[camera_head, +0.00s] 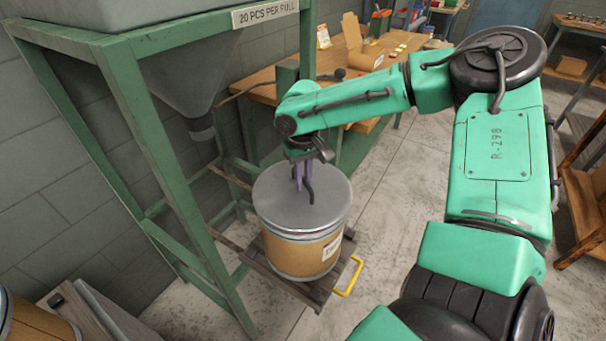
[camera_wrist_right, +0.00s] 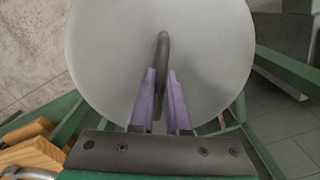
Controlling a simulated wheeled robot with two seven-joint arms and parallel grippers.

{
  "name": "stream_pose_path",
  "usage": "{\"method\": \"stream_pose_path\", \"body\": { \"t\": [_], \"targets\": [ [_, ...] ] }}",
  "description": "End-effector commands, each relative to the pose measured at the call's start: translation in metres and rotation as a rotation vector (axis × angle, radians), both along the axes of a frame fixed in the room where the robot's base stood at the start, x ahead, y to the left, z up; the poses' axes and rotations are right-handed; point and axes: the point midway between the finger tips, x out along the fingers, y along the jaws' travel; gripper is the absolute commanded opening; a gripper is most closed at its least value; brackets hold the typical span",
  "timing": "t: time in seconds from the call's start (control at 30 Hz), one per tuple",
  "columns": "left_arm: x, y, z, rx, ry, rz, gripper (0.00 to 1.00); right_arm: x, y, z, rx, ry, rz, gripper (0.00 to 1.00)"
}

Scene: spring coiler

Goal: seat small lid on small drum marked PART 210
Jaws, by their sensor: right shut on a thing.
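The small lid (camera_head: 277,203) is a grey disc with a dark upright handle. It lies over the top of the small drum (camera_head: 288,252), a tan drum with grey metal bands and a white label whose text is too small to read fully. The lid looks level and lined up with the drum; I cannot tell if it is fully down on the rim. My right gripper (camera_head: 302,186) is above the lid with its purple fingers shut on the handle. In the right wrist view the fingers flank the handle (camera_wrist_right: 162,62), and the lid (camera_wrist_right: 110,60) hides the drum. My left gripper is out of view.
The drum stands on a low wooden platform with a yellow handle (camera_head: 349,277). A green frame (camera_head: 150,140) carrying a grey hopper (camera_head: 190,75) stands close to its left. A wooden bench (camera_head: 262,82) is behind. Another drum (camera_head: 35,322) shows at the lower left. Floor to the right is partly clear.

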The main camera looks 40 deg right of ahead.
Motion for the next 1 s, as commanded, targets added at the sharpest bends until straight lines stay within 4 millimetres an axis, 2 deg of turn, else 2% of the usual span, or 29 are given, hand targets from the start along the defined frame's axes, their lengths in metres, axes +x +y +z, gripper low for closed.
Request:
{"method": "stream_pose_path", "body": {
  "t": [0.23,0.27,0.3,0.33,0.57,0.6,0.67,1.0],
  "targets": [
    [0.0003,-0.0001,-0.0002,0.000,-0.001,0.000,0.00,0.0004,0.0001,0.0004,0.000,-0.002,0.001,0.00],
    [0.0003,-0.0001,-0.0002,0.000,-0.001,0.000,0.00,0.0004,0.0001,0.0004,0.000,-0.002,0.001,0.26],
    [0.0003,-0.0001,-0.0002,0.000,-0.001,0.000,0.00,0.0004,0.0001,0.0004,0.000,-0.002,0.001,0.41],
    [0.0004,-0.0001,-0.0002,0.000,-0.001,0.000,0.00,0.0003,0.0001,0.0004,0.000,-0.001,0.001,0.49],
    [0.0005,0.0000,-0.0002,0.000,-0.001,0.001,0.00,0.0002,0.0001,0.0002,0.000,-0.001,0.001,0.49],
    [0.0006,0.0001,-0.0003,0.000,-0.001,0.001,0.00,-0.0002,0.0000,-0.0004,0.000,0.001,0.000,0.64],
    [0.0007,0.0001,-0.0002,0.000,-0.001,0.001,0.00,-0.0002,0.0000,-0.0004,0.000,0.001,0.000,0.84],
    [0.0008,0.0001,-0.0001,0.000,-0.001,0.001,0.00,-0.0001,0.0001,-0.0001,0.000,0.000,0.000,0.84]
  ]
}}
